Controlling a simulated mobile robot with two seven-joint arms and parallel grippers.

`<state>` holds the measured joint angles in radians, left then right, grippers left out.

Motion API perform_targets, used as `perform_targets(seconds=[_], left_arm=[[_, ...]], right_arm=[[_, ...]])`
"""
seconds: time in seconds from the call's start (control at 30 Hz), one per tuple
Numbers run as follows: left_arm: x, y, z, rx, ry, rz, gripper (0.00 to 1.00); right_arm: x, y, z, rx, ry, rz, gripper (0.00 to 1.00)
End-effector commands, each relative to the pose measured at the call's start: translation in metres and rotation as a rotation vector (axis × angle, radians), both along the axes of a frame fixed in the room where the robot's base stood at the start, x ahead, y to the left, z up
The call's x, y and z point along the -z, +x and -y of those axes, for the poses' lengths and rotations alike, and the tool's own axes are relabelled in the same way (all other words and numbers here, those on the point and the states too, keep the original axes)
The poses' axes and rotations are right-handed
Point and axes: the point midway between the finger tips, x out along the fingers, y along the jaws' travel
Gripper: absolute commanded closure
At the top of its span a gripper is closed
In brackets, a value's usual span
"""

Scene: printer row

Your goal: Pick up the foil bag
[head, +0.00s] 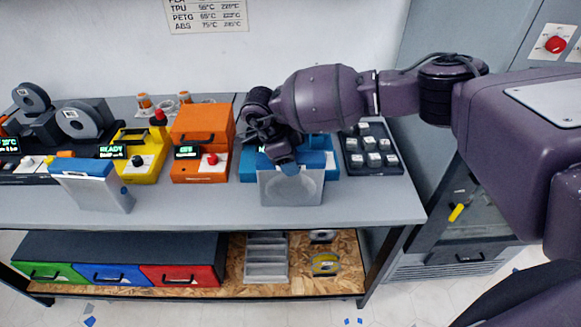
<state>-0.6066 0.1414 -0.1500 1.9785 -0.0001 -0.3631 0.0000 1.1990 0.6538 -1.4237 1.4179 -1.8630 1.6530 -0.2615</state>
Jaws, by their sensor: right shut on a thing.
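A silver-grey foil bag (291,189) with a round spool outline on its face is upright near the front edge of the bench, in front of the blue machine. My right gripper (287,166) reaches down from above and is shut on its top edge. I cannot tell whether the bag's bottom touches the bench. A second, similar silver bag with a blue top band (97,188) stands tilted at the left part of the bench's front. My left gripper is not in view.
Behind the bag on the bench (190,211) stand a blue machine (247,165), an orange machine (201,140) and a yellow machine (146,150). A dark tray of white cubes (371,149) is at the right. The bench's front strip between the two bags is clear.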

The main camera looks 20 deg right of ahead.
Motion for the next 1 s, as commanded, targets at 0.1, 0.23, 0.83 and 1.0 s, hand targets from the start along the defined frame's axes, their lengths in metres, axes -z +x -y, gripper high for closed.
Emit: perform_targets(seconds=[0.1, 0.23, 0.83, 1.0], left_arm=[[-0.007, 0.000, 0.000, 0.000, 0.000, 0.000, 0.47], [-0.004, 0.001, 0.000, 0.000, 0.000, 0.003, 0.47], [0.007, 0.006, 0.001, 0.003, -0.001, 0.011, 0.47], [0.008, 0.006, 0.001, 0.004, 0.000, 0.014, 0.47]], right_arm=[[-0.007, 0.000, 0.000, 0.000, 0.001, 0.000, 1.00], [-0.026, 0.001, 0.000, -0.001, 0.001, 0.005, 1.00], [-0.172, 0.001, 0.000, 0.000, 0.001, 0.004, 1.00], [-0.194, 0.001, 0.000, 0.000, 0.001, 0.003, 1.00]])
